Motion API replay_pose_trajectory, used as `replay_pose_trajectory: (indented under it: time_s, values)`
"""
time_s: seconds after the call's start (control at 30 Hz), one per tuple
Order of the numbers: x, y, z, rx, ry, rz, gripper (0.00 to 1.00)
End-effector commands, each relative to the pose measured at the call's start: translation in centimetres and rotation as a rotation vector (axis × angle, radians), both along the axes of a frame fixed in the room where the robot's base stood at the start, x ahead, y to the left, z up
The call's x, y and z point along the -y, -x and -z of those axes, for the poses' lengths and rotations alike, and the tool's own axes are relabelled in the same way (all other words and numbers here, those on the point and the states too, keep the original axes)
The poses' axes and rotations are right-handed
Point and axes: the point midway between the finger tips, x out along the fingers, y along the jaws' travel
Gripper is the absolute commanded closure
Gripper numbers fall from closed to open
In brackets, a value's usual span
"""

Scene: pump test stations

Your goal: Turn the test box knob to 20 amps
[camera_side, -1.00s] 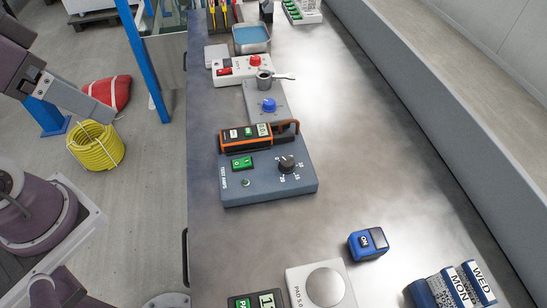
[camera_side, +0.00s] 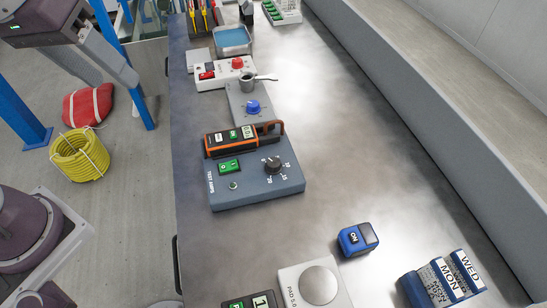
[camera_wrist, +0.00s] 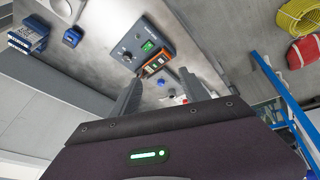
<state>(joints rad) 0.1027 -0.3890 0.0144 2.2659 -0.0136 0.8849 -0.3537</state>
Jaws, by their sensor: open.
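The test box (camera_side: 238,192) is a blue-grey box lying flat on the metal bench, marked TEST AMPS. Its black round knob (camera_side: 273,163) stands on the right part of the top, with small numbers around it. The pointer's setting is too small to read. A green switch (camera_side: 230,167) sits left of the knob. In the wrist view the box (camera_wrist: 156,33) and its dark knob (camera_wrist: 127,57) lie beyond the fingers. My gripper (camera_side: 120,82) is at upper left, off the bench side, open and empty, well apart from the box. Its fingers also show in the wrist view (camera_wrist: 163,73).
An orange-framed meter (camera_side: 229,141) lies along the box's far edge. Beyond it are a grey box with a blue knob (camera_side: 252,106) and a white box with a red button (camera_side: 237,62). The bench right of the test box is clear.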

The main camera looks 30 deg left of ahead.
Motion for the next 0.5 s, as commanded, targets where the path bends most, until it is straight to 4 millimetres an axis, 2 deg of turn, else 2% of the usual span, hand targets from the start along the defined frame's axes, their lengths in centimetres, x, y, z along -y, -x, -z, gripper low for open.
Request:
replay_pose_trajectory:
  time_s: [0.03,0.13,0.23,0.33,0.4,0.5]
  values:
    - [1.3,-3.1,0.6,-0.059,0.039,-0.074,0.47]
    - [4.4,-8.8,3.2,-0.158,0.104,-0.268,0.47]
    - [8.1,-13.6,7.8,-0.249,0.135,-0.464,0.47]
    - [11.7,-16.7,13.6,-0.315,0.140,-0.646,0.47]
    - [13.6,-17.9,17.2,-0.344,0.135,-0.748,0.47]
    - [15.3,-18.5,20.9,-0.366,0.127,-0.846,0.47]
